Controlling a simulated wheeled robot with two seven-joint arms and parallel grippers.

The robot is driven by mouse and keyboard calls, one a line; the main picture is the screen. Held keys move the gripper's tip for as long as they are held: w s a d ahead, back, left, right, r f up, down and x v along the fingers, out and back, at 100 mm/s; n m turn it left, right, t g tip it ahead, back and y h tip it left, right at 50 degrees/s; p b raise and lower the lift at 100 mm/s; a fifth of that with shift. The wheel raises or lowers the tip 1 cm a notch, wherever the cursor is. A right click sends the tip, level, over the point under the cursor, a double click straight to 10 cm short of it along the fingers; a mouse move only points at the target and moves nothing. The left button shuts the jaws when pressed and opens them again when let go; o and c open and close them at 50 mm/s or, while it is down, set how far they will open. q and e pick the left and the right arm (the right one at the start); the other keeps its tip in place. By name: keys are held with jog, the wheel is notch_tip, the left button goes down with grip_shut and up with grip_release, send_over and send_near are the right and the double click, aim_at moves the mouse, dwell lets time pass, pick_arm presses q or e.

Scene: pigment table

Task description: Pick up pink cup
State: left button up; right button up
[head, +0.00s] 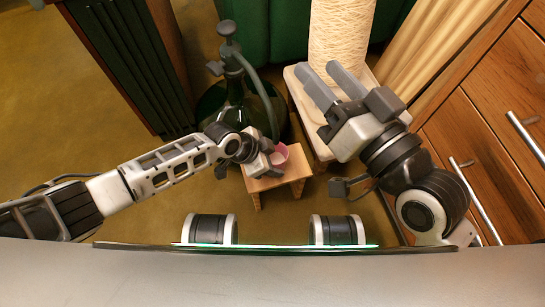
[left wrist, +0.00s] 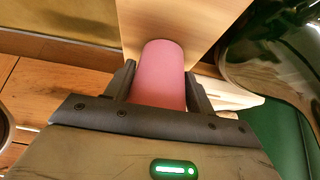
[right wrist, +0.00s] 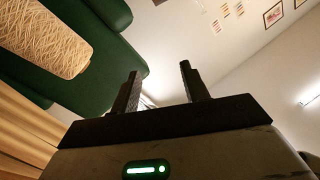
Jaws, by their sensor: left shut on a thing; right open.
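The pink cup (head: 280,155) is at the small wooden table (head: 292,180) in the head view, partly hidden by my left gripper (head: 272,158). In the left wrist view the pink cup (left wrist: 163,75) is between the two fingers of my left gripper (left wrist: 162,85), which is shut on it. I cannot tell whether the cup touches the tabletop or is just above it. My right gripper (head: 333,82) is open and empty, raised over the right side. In the right wrist view its fingers (right wrist: 158,90) stand apart with nothing between them.
A large dark glass bottle (head: 215,100) stands behind the small table. A rope-wrapped post (head: 340,35) on a pale base is behind my right gripper. Wooden drawers (head: 490,130) line the right side. Floor at the left (head: 70,120) is clear.

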pick_arm(q)
jog(key=shift+r, duration=0.2)
jog(key=shift+r, duration=0.1)
jog(key=s+a+p, duration=0.1)
jog(key=s+a, duration=0.1)
jog(key=a, duration=0.6)
jog(key=s+a+p, duration=0.1)
jog(key=s+a, duration=0.2)
jog(key=a, duration=0.5)
jog(key=shift+s+a, duration=0.25)
jog(key=shift+a, duration=0.15)
pick_arm(e)
jog(key=shift+s+f+g+h, duration=0.3)
jog(key=shift+f+g, duration=0.1)
jog(key=shift+f, duration=0.15)
jog(key=shift+s+f+g+h, duration=0.25)
jog(key=shift+f+g, duration=0.15)
jog(key=shift+f, duration=0.15)
pick_arm(q)
jog(key=shift+a, duration=0.1)
